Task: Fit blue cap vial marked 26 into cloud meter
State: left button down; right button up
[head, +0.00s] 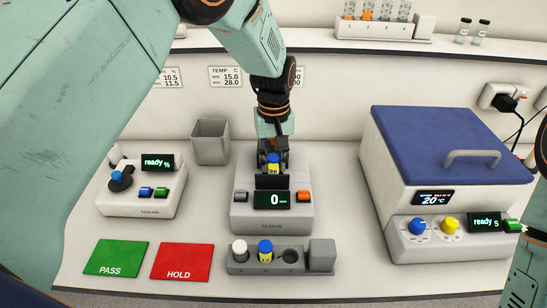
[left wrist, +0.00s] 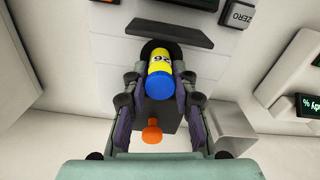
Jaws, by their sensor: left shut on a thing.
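The vial marked 26 (head: 273,170) has a blue cap and a yellow label; the left wrist view shows its label and cap (left wrist: 160,85). My left gripper (head: 272,157) is shut on it, with a finger on each side (left wrist: 158,88). The cloud meter (head: 272,222) is a grey box whose display reads 0. The vial stands over the meter's top, behind a dark upright plate (head: 272,182). Its lower end meets a dark round area (left wrist: 157,44) in the left wrist view; how deep it sits, I cannot tell. My right gripper is out of view.
A rack (head: 267,268) in front holds a white-capped vial (head: 240,249) and a blue-capped one (head: 265,251). The sugar meter (head: 142,190) is left, a blue-lidded box (head: 445,145) right. A grey bin (head: 210,141) stands behind. PASS (head: 116,257) and HOLD (head: 182,261) mats are empty.

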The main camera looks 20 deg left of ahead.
aim_at(272, 169)
pick_arm(q)
jog(key=shift+a+f+b, duration=0.1)
jog(key=shift+f+b, duration=0.2)
jog(key=shift+f, duration=1.2)
dwell(0.9)
jog(key=shift+s+f, duration=0.35)
dwell(0.6)
jog(key=c, duration=1.3)
grip_release()
jog(key=o, duration=0.3)
jog(key=shift+w+f, duration=0.1)
jog(key=shift+w, duration=0.1)
jog(key=shift+w+r, duration=0.1)
jog(key=shift+r, duration=0.2)
